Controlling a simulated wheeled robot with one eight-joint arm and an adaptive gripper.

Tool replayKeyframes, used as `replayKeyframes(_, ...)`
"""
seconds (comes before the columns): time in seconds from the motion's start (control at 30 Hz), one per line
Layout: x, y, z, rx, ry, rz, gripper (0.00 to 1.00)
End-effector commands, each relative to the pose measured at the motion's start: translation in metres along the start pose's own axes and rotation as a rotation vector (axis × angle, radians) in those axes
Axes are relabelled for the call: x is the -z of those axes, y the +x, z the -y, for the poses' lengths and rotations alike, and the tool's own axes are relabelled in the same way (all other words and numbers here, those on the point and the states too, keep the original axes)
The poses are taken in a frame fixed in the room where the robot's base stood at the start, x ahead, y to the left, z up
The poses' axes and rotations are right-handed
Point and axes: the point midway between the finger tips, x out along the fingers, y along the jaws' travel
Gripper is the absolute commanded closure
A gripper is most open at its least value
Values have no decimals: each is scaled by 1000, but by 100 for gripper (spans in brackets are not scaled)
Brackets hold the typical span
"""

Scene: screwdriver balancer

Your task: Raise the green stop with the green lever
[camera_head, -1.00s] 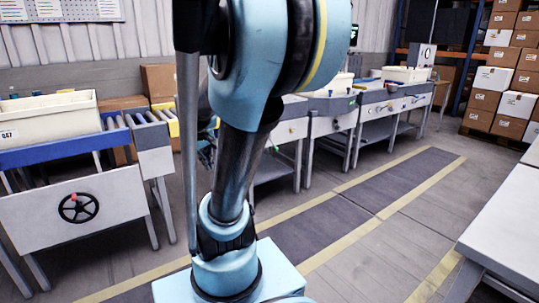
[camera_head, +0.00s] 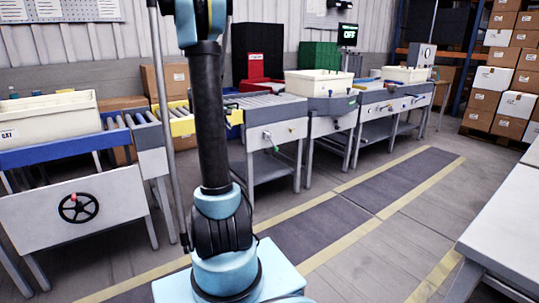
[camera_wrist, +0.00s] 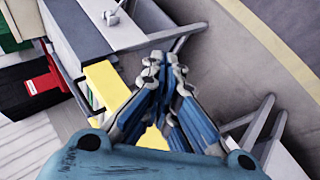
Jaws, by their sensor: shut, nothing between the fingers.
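A small green lever (camera_head: 275,149) hangs at the front of the roller table (camera_head: 284,134), in the middle of the head view, just below a pale knob. I cannot make out the green stop clearly in either view. My gripper (camera_wrist: 165,65) is shut and empty in the wrist view. It is above the floor beside a grey table, close to a yellow part (camera_wrist: 107,86). The green lever does not show clearly in the wrist view. My arm hides part of the conveyor line in the head view.
A cream bin (camera_head: 50,117) sits on the blue-edged conveyor at left, with a black handwheel (camera_head: 78,208) below. Another cream bin (camera_head: 318,84) stands to the right of the roller table. A red box (camera_wrist: 35,83) shows in the wrist view. The marked floor lane (camera_head: 385,195) is clear.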

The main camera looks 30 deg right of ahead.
Motion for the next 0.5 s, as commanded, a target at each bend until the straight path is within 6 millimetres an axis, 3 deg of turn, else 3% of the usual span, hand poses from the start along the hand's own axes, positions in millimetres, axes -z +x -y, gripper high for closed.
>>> replayKeyframes(0.2,26,71,-31,-90,-84,7,100)
replayKeyframes(0.5,45,171,-60,-209,-213,28,100)
